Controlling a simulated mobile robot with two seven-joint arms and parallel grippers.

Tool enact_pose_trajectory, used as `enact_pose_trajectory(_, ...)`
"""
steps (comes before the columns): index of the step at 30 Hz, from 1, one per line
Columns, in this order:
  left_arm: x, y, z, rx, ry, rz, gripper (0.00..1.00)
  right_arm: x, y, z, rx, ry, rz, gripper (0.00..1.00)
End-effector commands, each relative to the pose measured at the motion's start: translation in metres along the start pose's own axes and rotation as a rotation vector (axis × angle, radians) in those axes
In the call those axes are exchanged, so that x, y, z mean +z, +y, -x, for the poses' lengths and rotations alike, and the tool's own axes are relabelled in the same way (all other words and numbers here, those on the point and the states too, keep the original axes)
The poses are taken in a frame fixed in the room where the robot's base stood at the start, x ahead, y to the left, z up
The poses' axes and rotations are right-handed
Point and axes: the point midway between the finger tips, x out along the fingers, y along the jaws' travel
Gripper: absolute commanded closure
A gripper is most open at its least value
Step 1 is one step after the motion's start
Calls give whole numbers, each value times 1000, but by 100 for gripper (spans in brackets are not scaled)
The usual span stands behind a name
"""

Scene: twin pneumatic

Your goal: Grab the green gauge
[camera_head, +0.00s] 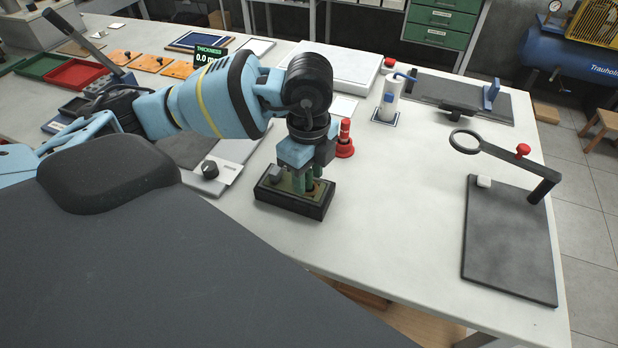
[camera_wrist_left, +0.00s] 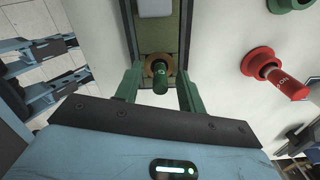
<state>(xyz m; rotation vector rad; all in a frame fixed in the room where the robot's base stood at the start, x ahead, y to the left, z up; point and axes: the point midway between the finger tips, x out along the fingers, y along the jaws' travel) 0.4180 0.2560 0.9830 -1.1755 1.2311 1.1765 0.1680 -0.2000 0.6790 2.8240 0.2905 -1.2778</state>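A black box (camera_head: 312,208) with an olive inside stands near the table's front edge. My left gripper (camera_head: 304,182) is right over it, pointing down. In the left wrist view, a dark green cylinder with a tan ring, seemingly the green gauge (camera_wrist_left: 160,78), stands upright in the box. The two green fingertips of my left gripper (camera_wrist_left: 159,88) are apart on either side of it, with gaps visible. A second green flanged piece (camera_wrist_left: 290,4) is cut off at the top right. My right gripper is not in view.
A red gauge (camera_head: 344,142) stands close to the box; it also shows in the left wrist view (camera_wrist_left: 275,75). A grey block (camera_wrist_left: 155,8) sits in the box. A dark plate with a ring arm (camera_head: 510,240) is at right. The table between is clear.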

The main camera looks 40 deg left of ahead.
Motion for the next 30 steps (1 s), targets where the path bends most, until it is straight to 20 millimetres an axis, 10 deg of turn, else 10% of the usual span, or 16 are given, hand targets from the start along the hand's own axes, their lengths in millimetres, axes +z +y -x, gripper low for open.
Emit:
enact_pose_trajectory(8,0,0,-3,-2,0,1,60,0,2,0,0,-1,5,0)
enact_pose_trajectory(18,0,0,-3,-1,0,1,100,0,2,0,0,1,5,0)
enact_pose_trajectory(30,0,-1,8,-4,0,1,100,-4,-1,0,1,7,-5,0)
